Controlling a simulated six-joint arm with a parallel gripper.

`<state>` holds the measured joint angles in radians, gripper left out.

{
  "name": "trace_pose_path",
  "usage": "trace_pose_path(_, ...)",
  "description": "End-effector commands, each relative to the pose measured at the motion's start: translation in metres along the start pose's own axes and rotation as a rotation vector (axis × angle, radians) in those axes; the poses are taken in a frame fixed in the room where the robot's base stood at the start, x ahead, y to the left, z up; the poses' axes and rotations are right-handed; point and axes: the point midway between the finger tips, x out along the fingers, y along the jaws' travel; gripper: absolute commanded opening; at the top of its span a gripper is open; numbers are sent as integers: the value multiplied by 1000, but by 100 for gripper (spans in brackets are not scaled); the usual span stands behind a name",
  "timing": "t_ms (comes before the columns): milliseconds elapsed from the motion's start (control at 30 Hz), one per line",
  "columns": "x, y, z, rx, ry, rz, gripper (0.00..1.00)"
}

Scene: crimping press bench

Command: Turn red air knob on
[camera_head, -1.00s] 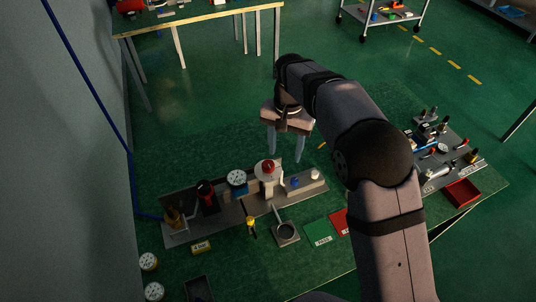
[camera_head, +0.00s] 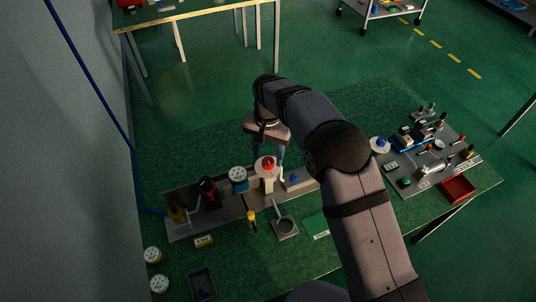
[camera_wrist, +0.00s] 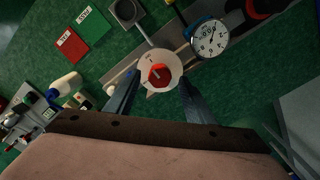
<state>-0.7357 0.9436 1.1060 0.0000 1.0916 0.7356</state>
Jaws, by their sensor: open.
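The red air knob (camera_head: 268,164) sits on a round white dial plate on the grey press fixture in the head view. In the wrist view the red knob (camera_wrist: 159,75) is near the middle, on its pale plate, with a short mark above it. My gripper (camera_head: 267,150) is directly above and around the knob in the head view. In the wrist view my gripper (camera_wrist: 155,90) is open, with one finger on the left of the knob and one on the right. The fingers look apart from the knob; I cannot tell their exact height over it.
A gauge (camera_wrist: 209,38) stands close right of the knob in the wrist view. A white-capped post (camera_wrist: 64,85) is left. Green (camera_wrist: 94,22) and red (camera_wrist: 71,45) pads lie at upper left. In the head view a tool board (camera_head: 430,150) is at right.

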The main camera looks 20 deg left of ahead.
Motion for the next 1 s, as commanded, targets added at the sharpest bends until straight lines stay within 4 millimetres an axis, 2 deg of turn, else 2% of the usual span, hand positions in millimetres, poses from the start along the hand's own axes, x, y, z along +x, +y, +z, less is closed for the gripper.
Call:
trace_pose_path(200, 15, 1, 1, 0, -2, 2, 49)
trace_pose_path(500, 18, 0, 0, 0, 0, 0, 49)
trace_pose_path(533, 18, 0, 0, 0, 0, 0, 44)
trace_pose_path(600, 18, 0, 0, 0, 0, 0, 27)
trace_pose_path(700, 18, 0, 0, 0, 0, 0, 8)
trace_pose_path(1000, 18, 0, 0, -22, 0, 0, 8)
